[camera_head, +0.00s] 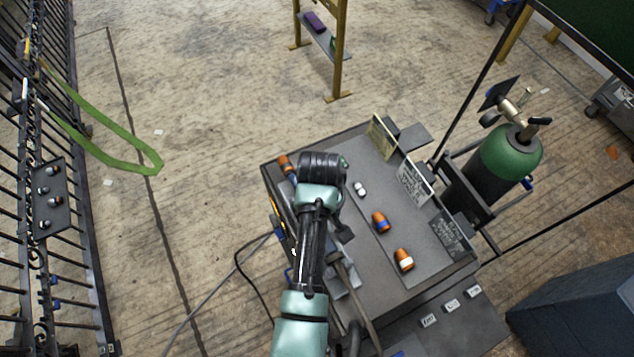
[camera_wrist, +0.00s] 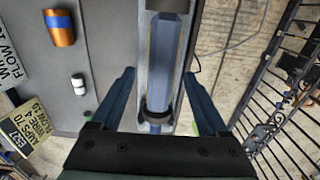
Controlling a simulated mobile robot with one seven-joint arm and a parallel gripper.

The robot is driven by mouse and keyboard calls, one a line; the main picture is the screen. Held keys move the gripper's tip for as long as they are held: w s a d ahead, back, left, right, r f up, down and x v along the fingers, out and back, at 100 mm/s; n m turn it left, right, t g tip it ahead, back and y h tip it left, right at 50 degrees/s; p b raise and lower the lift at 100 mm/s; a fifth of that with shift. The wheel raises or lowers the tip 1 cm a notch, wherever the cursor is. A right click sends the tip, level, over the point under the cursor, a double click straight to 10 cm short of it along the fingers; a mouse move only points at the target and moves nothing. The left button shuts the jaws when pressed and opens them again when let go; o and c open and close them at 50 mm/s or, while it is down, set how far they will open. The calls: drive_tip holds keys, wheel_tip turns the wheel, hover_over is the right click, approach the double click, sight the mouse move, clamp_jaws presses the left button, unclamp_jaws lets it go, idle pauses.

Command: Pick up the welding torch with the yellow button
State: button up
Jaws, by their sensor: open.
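My gripper (camera_wrist: 160,74) is open in the wrist view, with one blue finger on each side of a blue-grey handle (camera_wrist: 167,55). The handle looks like a welding torch's and lies along a grey holder; it has a dark collar at its near end. A thin yellowish line shows along its left edge, but I cannot make out a button. Whether the fingers touch the handle is unclear. In the head view my wrist covers the gripper and this handle over the left side of the grey cart (camera_head: 375,180).
Orange cylinders (camera_head: 404,259) and a small white piece (camera_head: 360,188) stand on the cart. Sign plates (camera_head: 411,182) line its right side. A green gas cylinder (camera_head: 508,155) stands beyond. A black fence (camera_head: 60,290) is at far left, with open floor between.

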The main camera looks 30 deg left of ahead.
drive_tip(key=shift+s+f, duration=0.1)
drive_tip(key=shift+f, duration=0.5)
drive_tip(key=shift+r, duration=0.1)
clamp_jaws()
